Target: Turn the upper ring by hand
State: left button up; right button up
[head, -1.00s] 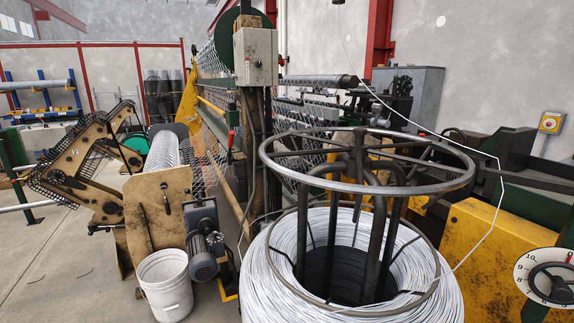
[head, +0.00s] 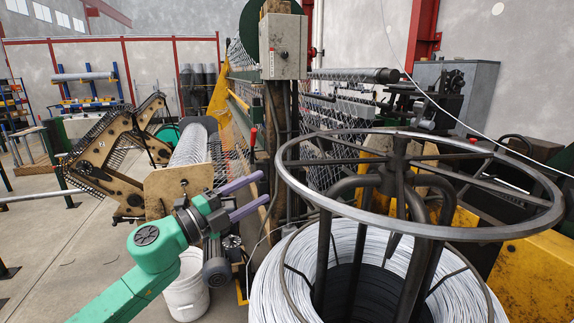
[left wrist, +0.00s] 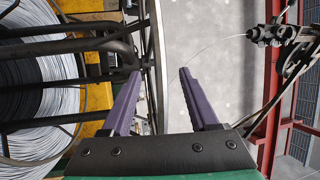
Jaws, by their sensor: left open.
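The upper ring (head: 350,213) is a large grey metal hoop with spokes, on top of the stand over the wire coil. My left gripper (head: 264,188), with purple fingers, is open and empty just left of the ring's left edge in the head view. In the left wrist view, the ring (left wrist: 157,40) shows nearly edge-on, lined up with the gap between the open fingers (left wrist: 160,72). It appears to lie beyond the fingertips, and I see no contact. My right gripper is in neither view.
A big coil of white wire (head: 270,290) sits around the stand below the ring. A grey control box (head: 284,47) on a post stands behind my gripper. A white bucket (head: 187,290) and a motor are below my left arm. Open floor lies at the left.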

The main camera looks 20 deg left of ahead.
aim_at(282, 173)
pick_arm(q)
jog(key=p+x, duration=0.3)
jog(key=x, duration=0.5)
jog(key=shift+a+r+p, duration=0.1)
jog(key=shift+p, duration=0.25)
jog(key=shift+w+d, duration=0.45)
jog(key=shift+w, duration=0.05)
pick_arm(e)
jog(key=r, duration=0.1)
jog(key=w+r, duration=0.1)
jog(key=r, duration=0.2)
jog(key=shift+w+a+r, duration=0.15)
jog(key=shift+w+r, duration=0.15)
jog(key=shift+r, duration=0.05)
pick_arm(q)
jog(key=shift+a, duration=0.1)
jog(key=c, duration=0.9)
grip_shut()
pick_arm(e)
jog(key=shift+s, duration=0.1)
pick_arm(q)
jog(key=shift+f, duration=0.25)
